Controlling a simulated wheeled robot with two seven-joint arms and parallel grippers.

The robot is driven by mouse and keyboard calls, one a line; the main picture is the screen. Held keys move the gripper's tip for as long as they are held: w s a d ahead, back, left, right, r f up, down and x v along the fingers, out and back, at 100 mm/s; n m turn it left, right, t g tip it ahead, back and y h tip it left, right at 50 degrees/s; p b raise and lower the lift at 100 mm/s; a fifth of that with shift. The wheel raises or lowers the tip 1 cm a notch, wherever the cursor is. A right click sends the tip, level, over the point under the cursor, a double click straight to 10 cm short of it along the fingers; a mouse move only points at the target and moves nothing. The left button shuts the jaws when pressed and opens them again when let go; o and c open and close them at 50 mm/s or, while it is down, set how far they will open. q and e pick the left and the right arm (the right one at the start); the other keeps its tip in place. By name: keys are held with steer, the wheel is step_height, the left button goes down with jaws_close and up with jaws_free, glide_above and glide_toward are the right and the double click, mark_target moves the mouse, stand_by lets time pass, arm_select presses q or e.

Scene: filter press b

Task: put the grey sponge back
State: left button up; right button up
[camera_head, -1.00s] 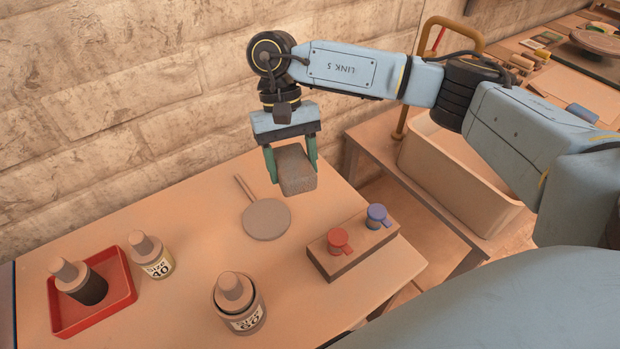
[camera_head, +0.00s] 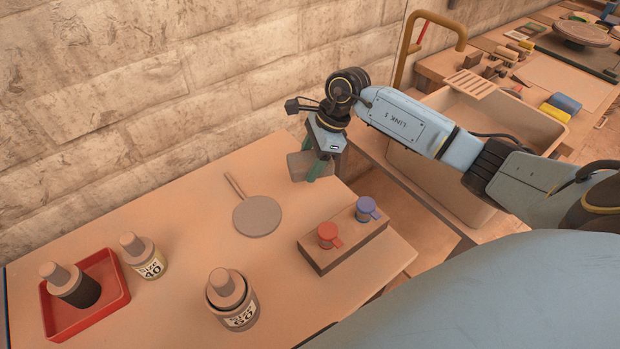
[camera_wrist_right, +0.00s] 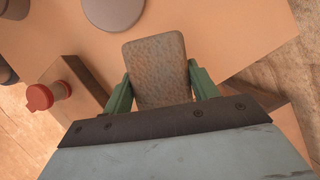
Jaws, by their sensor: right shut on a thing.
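The grey sponge (camera_head: 300,166) is a block held in my right gripper (camera_head: 318,168), above the far right part of the table in the head view. In the right wrist view the sponge (camera_wrist_right: 158,70) sits between the two green fingers of the right gripper (camera_wrist_right: 160,88), which touch its sides. The sponge looks clear of the table top. My left gripper is not in view.
The table (camera_head: 190,215) holds a round grey paddle (camera_head: 257,216), a wooden block with red and blue taps (camera_head: 345,240), labelled bottles (camera_head: 232,298) and a red tray (camera_head: 88,322). Right of it stands a pale basin (camera_head: 520,125) with a slatted rack (camera_head: 470,83). A stone wall runs behind.

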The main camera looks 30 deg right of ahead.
mark_target(310, 187)
steer(key=shift+f, duration=2.85)
steer(key=shift+f, duration=0.15)
steer(key=o, duration=0.9)
steer(key=v, duration=1.2)
steer(key=shift+r, duration=0.25)
steer(key=shift+a, duration=0.15)
